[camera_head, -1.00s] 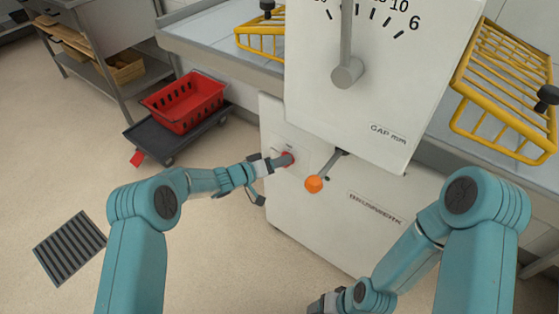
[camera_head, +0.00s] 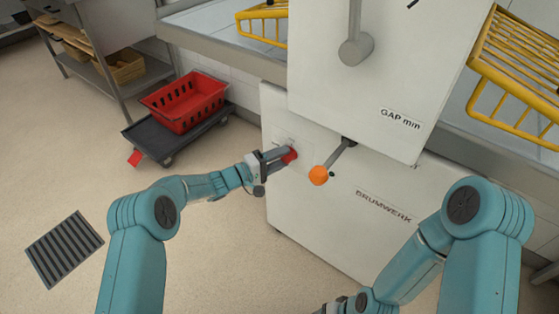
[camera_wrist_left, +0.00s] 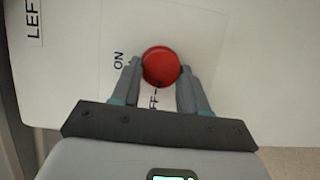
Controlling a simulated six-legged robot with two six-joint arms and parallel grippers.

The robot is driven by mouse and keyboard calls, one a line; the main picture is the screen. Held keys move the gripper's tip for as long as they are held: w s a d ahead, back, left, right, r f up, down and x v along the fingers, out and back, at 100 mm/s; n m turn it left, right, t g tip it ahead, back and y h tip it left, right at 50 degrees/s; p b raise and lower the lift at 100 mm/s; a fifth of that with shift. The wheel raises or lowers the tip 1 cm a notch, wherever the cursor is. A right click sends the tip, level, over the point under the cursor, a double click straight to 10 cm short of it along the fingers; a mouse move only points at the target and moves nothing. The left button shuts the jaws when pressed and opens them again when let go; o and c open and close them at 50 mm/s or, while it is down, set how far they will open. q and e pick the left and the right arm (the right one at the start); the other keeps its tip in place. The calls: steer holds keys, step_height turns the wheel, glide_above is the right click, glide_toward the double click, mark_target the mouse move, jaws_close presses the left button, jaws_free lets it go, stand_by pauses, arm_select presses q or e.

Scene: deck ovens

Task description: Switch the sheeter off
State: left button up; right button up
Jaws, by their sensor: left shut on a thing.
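The sheeter (camera_head: 330,215) is a white machine with a red round knob (camera_head: 290,155) low on its front. My left gripper (camera_head: 284,157) is shut on the red knob, one finger on each side. In the left wrist view the red knob (camera_wrist_left: 160,64) sits between the two fingertips (camera_wrist_left: 160,76). The word ON is printed left of it; the other word, below the knob, is partly hidden and reads "FF". A small dark mark shows at the knob's lower edge. My right gripper is mostly cut off at the bottom edge of the head view; its fingers cannot be made out.
A lever with an orange ball (camera_head: 319,175) juts out just right of the knob. Yellow wire guards (camera_head: 520,75) flank the sheeter. A red crate (camera_head: 184,100) stands on a dark dolly (camera_head: 170,139) at left. The floor near my left arm is clear around a drain grate (camera_head: 64,248).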

arm_select(q)
steer(key=shift+d+r, duration=0.2)
stand_by(0.4)
steer(key=o, duration=0.9)
steer(key=shift+o, duration=0.9)
steer(key=shift+w+d+f, duration=0.1)
steer(key=shift+f, duration=0.1)
steer(key=p+v, duration=0.3)
steer(key=v, duration=1.3)
steer(key=shift+a, duration=0.35)
